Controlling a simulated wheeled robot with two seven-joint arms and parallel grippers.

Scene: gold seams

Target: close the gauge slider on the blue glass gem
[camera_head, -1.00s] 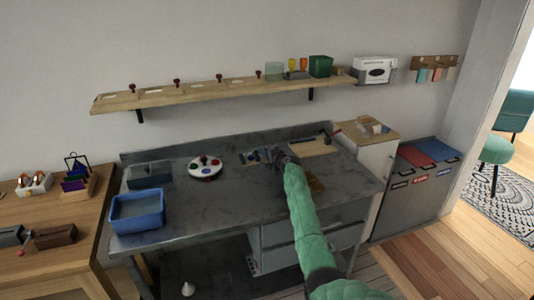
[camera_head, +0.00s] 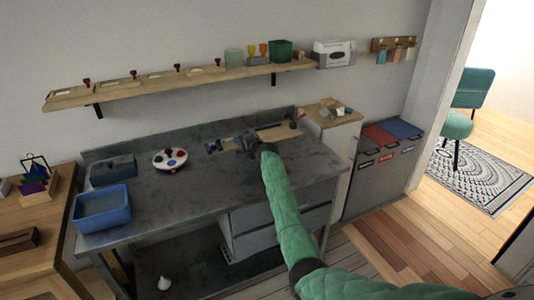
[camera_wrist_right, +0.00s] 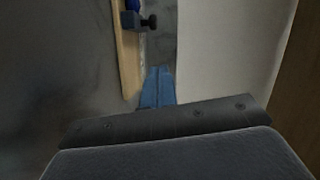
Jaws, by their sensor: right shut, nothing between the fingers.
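The gauge shows in the head view as a pale wooden board (camera_head: 279,133) at the back right of the grey bench, with a small dark part near its right end. In the right wrist view its wooden strip (camera_wrist_right: 128,55) runs up the picture. A dark slider with a knob (camera_wrist_right: 138,20) sits at the top, and the blue glass gem (camera_wrist_right: 132,4) shows just beyond it, cut by the frame edge. Whether they touch I cannot tell. My right gripper (camera_head: 248,142) is at the board's left; its blue fingertips (camera_wrist_right: 157,86) are together and empty, short of the slider. My left gripper is out of view.
A blue bin (camera_head: 102,208), a grey box (camera_head: 112,170) and a round white palette (camera_head: 170,160) stand on the left of the bench (camera_head: 190,195). A wooden shelf (camera_head: 160,86) hangs above.

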